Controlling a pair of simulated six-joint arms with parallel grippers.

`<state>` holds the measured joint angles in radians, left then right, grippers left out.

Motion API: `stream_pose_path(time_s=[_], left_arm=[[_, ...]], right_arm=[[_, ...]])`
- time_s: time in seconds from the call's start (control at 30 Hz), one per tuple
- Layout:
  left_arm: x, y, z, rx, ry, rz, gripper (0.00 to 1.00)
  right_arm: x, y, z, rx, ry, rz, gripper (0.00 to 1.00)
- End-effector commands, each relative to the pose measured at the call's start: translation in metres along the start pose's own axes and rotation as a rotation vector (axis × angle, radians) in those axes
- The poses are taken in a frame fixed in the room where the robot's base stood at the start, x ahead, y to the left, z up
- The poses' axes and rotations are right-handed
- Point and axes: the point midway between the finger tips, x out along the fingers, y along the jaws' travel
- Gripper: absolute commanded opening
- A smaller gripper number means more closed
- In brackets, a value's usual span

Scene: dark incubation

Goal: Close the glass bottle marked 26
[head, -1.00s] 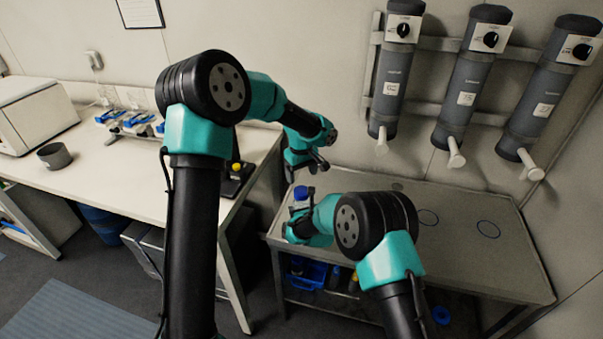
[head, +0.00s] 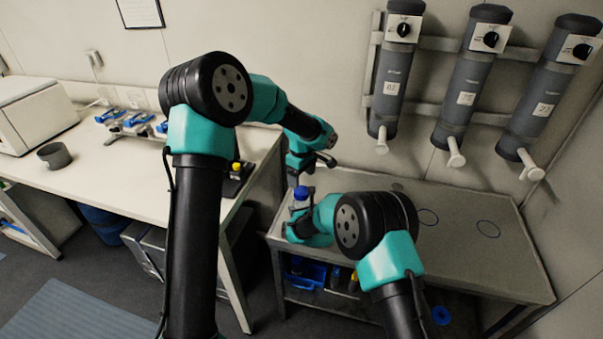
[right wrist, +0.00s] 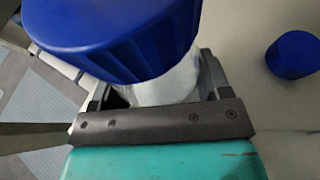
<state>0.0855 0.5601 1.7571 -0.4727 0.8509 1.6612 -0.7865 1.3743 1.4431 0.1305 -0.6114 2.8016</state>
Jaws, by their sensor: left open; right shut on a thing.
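A glass bottle (right wrist: 172,86) with a blue screw cap (right wrist: 115,35) on its top stands upright in my right gripper (right wrist: 155,98). The cap also shows in the head view (head: 300,193). My right gripper, low over the front left of the grey bench, is shut around the bottle below the cap. My left gripper (head: 308,168) is open, just above the cap and apart from it. The number on the bottle is not visible. Whether the cap is fully tight cannot be told.
A second blue cap (right wrist: 292,55) lies on the bench beside the bottle in the right wrist view. Grey wall dispensers (head: 465,85) hang above the grey bench (head: 480,270). The bench's right side is clear. A white desk (head: 120,180) stands at left.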

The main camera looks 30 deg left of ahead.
Motion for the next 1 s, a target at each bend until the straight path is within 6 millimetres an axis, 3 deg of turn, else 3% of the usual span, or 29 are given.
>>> stream_pose_path(time_s=[0.5,0.87,1.0], left_arm=[[0.064,0.0,0.0,0.0,0.0,-0.002,0.77],[0.069,0.0,0.0,0.0,0.0,0.0,0.77],[0.069,0.0,0.0,0.0,0.0,0.0,0.65]], right_arm=[[0.0,0.0,0.001,0.0,-0.001,0.0,0.04],[0.0,0.0,0.001,0.0,-0.001,0.0,0.04],[0.0,0.0,0.001,0.0,-0.001,0.0,0.04]])
